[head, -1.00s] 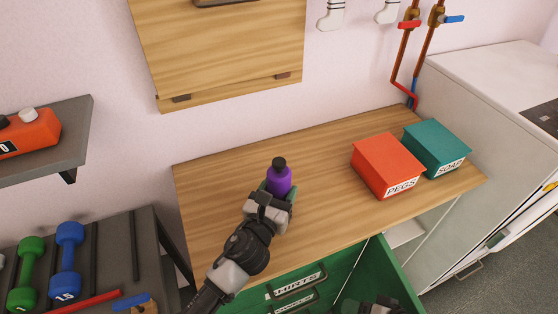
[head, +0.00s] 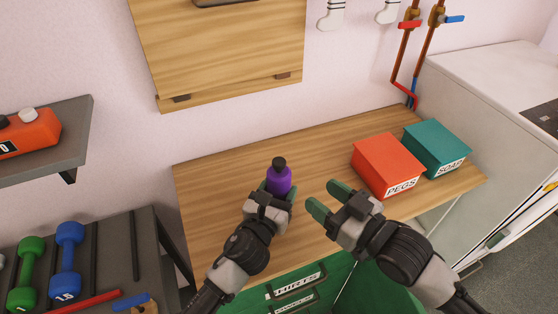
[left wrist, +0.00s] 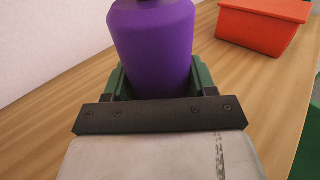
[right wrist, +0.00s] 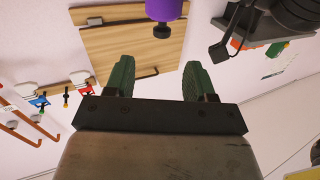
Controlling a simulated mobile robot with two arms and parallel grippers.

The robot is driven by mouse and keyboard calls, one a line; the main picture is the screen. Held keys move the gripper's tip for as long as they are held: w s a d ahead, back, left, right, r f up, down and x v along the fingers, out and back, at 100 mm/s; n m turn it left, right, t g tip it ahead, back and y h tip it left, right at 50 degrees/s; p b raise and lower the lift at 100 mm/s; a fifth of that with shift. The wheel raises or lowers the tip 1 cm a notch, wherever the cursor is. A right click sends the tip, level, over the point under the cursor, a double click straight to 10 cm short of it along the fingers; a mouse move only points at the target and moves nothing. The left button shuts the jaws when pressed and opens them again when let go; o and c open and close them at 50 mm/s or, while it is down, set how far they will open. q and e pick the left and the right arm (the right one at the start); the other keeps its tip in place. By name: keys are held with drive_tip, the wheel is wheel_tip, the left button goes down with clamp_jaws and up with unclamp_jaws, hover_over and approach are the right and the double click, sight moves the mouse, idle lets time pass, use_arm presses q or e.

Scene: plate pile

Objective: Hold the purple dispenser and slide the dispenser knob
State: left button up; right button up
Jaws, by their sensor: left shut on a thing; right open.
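The purple dispenser (head: 279,181) stands upright on the wooden worktop, with its dark knob (head: 279,162) on top. My left gripper (head: 277,191) is shut on the dispenser's body; in the left wrist view its green fingers (left wrist: 155,82) sit on both sides of the purple body (left wrist: 152,45). The knob is mostly cut off at the top there. My right gripper (head: 327,201) is open and empty, to the right of the dispenser and apart from it. In the right wrist view its fingers (right wrist: 155,80) are spread, and the dispenser (right wrist: 165,9) with its knob (right wrist: 162,31) appears upside down at the top.
A red PEGS box (head: 387,163) and a teal SOAP box (head: 436,147) stand on the right of the worktop (head: 222,180). A wooden board (head: 220,45) hangs on the wall above. A dumbbell rack is at the left. The worktop left of the dispenser is clear.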

sight(284, 166)
drive_tip(key=shift+n, duration=0.3)
drive_tip(key=x, duration=0.8)
drive_tip(key=r+x, duration=0.1)
drive_tip(key=x, duration=0.3)
drive_tip(key=shift+a, duration=0.3)
